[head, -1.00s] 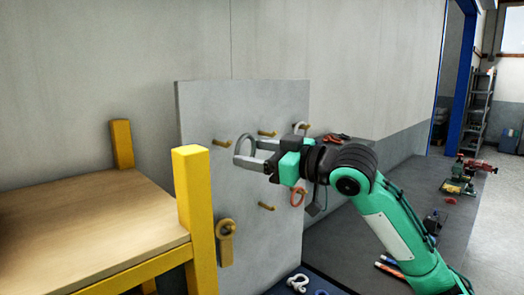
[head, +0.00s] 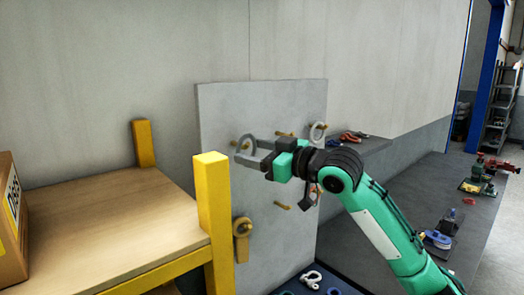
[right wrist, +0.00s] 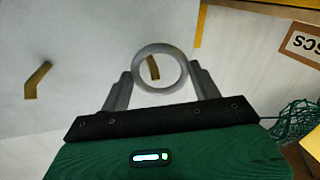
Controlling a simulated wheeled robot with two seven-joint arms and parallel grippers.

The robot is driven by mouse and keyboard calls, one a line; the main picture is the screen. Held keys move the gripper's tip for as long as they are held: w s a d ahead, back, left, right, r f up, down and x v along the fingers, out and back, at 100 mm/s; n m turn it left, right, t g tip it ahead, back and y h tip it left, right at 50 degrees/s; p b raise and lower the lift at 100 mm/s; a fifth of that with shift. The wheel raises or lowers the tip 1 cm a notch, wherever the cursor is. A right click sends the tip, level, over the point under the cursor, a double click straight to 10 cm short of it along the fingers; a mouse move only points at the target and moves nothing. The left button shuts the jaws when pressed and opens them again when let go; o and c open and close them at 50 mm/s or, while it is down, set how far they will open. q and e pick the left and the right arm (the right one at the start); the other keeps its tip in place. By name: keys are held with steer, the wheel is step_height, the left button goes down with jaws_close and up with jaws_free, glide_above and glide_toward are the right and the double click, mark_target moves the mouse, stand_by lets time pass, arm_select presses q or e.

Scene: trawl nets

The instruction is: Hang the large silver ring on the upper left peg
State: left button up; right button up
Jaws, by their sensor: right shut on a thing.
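My right gripper (head: 258,152) is shut on the large silver ring (head: 251,139), which stands upright between its fingertips close to the grey board (head: 225,112). The upper left peg (head: 234,144) overlaps the ring in the head view. In the right wrist view, the peg (right wrist: 153,67) shows through the opening of the ring (right wrist: 160,47), held between both fingers. I cannot tell whether the peg's tip is inside the ring or only behind it. My left gripper is not in view.
Other pegs stick out at the upper middle (head: 285,134) and lower middle (head: 283,206). A smaller ring (head: 317,131) hangs at the upper right. A wooden table with a yellow post (head: 212,190) stands left of the board.

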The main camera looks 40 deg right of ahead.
steer(key=shift+w+a+f+p, duration=0.1)
steer(key=shift+w+f+p, duration=0.2)
steer(key=shift+w, duration=0.55)
steer(key=shift+w+f+p, duration=0.1)
steer(key=shift+w+f, duration=0.25)
steer(key=shift+w, duration=0.5)
steer(key=o, duration=1.1)
steer(key=shift+o, duration=0.2)
steer(key=shift+s+f, duration=0.15)
steer(key=shift+s, duration=0.05)
steer(key=b+v, duration=0.8)
steer(key=v, duration=0.5)
steer(key=shift+s, duration=0.25)
